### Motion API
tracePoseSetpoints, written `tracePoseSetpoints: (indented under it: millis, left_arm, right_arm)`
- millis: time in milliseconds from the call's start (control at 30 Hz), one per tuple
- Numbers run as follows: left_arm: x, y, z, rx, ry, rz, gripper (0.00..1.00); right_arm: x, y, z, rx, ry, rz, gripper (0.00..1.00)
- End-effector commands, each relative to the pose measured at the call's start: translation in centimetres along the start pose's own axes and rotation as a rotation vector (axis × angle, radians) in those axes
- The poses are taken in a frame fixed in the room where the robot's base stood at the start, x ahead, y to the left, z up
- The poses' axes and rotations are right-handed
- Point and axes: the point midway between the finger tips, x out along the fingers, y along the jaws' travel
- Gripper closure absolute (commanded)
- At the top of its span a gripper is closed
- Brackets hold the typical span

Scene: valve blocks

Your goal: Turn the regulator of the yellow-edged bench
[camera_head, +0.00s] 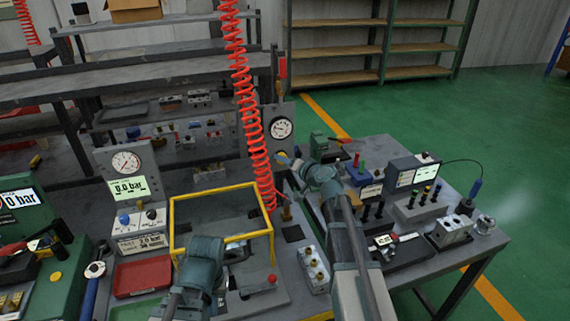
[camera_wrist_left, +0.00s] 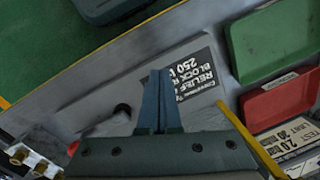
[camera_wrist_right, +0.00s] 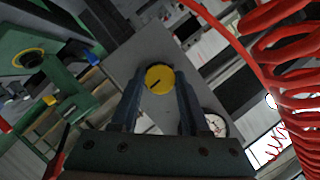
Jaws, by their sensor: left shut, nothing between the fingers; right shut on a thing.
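A grey upright panel with a round white gauge (camera_head: 281,128) stands behind the middle bench, which has a yellow front edge (camera_head: 322,316). The regulator is a round yellow knob (camera_wrist_right: 159,78) with a dark mark on its face. In the head view only a bit of the knob (camera_head: 282,155) shows beside my right arm. My right gripper (camera_wrist_right: 158,98) is shut on the knob, one finger on each side. My left gripper (camera_wrist_left: 158,78) is shut and empty above the bench, over a grey block with a black relief-block label (camera_wrist_left: 190,75).
A red coiled hose (camera_head: 243,90) hangs close to the left of my right gripper. A yellow bar frame (camera_head: 222,190) stands near my left arm. A red tray (camera_head: 142,276), a second gauge (camera_head: 126,163) and the crowded right bench (camera_head: 455,256) flank the arms.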

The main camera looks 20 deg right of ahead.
Motion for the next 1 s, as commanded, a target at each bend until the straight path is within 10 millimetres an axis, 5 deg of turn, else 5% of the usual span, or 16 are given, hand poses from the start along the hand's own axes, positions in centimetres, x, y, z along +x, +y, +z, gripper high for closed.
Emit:
tracePoseSetpoints:
  millis: [567,600,700,1000]
  left_arm:
    - [0.17,0.02,-0.01,0.0,0.0,0.0,1.0]
    - [0.17,0.02,-0.01,0.0,0.0,0.0,1.0]
    - [0.17,0.02,-0.01,0.0,0.0,0.0,1.0]
    - [0.14,0.01,-0.01,0.0,0.0,0.0,1.0]
  right_arm:
    - [-0.04,0.0,0.09,0.024,-0.003,-0.01,1.0]
    - [-0.04,0.01,0.09,0.024,-0.003,-0.01,0.47]
    - [-0.03,0.01,0.07,0.024,-0.002,-0.01,0.29]
    - [-0.06,0.01,0.02,0.025,-0.001,-0.01,0.25]
